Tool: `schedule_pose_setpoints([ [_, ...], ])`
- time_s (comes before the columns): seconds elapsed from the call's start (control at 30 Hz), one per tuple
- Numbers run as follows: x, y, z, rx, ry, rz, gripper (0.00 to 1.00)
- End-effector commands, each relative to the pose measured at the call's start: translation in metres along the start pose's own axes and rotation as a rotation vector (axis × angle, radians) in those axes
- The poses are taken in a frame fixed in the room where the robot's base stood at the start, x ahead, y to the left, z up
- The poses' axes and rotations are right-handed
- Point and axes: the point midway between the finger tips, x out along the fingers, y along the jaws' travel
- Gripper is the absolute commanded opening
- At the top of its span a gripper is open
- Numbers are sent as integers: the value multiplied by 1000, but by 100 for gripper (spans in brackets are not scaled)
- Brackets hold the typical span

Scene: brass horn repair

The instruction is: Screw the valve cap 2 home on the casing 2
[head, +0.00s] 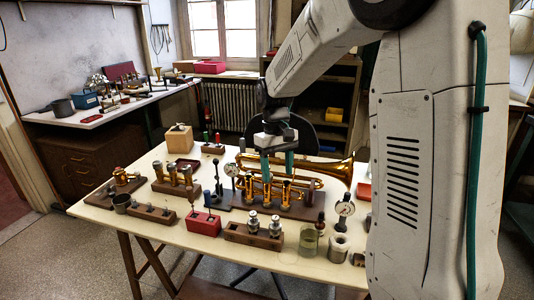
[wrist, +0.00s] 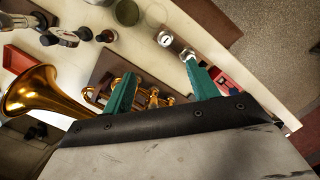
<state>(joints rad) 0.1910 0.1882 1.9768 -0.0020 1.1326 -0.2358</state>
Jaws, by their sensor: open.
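A brass horn (head: 334,172) lies on the workbench, its bell to the right. In front of it, several upright brass casings stand on a dark wooden base; the middle one (head: 268,192) is probably casing 2. Valve cap 2 cannot be told apart at this size. My gripper (head: 277,176) hangs above the casings, its teal fingers apart and pointing down, with nothing visible held. In the wrist view the fingers (wrist: 159,68) are spread, with brass parts (wrist: 153,98) showing between and beyond them. The horn's bell (wrist: 32,92) is at the left there. Contact with anything is unclear.
A wooden block (head: 238,235) with silver-topped parts stands at the front, beside a red block (head: 204,222). A dial gauge (head: 343,210) and a glass jar (head: 309,240) stand at the right. Another dial gauge (head: 231,170) is close left of the fingers. The bench is crowded.

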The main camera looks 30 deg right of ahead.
Motion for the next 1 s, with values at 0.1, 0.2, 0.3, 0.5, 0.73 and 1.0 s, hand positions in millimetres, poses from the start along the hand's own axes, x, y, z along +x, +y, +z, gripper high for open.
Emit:
schedule_pose_setpoints([
  [0.1,18,22,-49,-48,6,-2,59],
  [0.2,28,39,-87,-101,30,4,59],
  [0.3,28,52,-123,-169,76,21,59],
  [0.5,7,58,-145,-283,148,57,59],
  [0.73,31,57,-148,-295,144,56,59],
  [1.0,70,59,-153,-293,144,56,59],
])
